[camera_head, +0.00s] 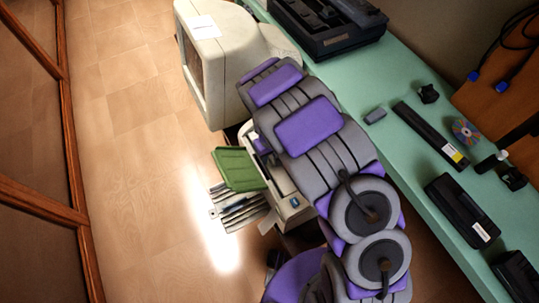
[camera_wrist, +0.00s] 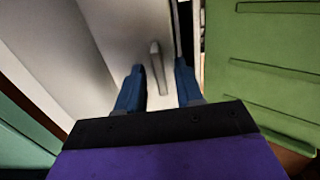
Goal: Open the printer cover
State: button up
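The printer (camera_head: 292,203) is a beige box on the left of my arm in the head view, and much of it is hidden under the arm. A green panel (camera_head: 238,168) sticks out from its left side; a ribbed green panel also fills the right of the wrist view (camera_wrist: 262,75). The wrist view shows a pale printer surface (camera_wrist: 105,30) with a short grey handle (camera_wrist: 158,68). My gripper (camera_wrist: 159,85) is open, its two blue fingers apart with the handle between them. I cannot tell whether either finger touches it. The arm hides the fingers in the head view.
Grey slats (camera_head: 238,207) stick out below the green panel. A beige monitor (camera_head: 228,55) stands beyond the printer. A green table (camera_head: 408,90) on the right holds a dark machine (camera_head: 325,30), a black bar (camera_head: 430,135) and small parts. The floor (camera_head: 140,130) at left is clear.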

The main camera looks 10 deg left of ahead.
grip_shut()
dwell(0.3)
dwell(1.1)
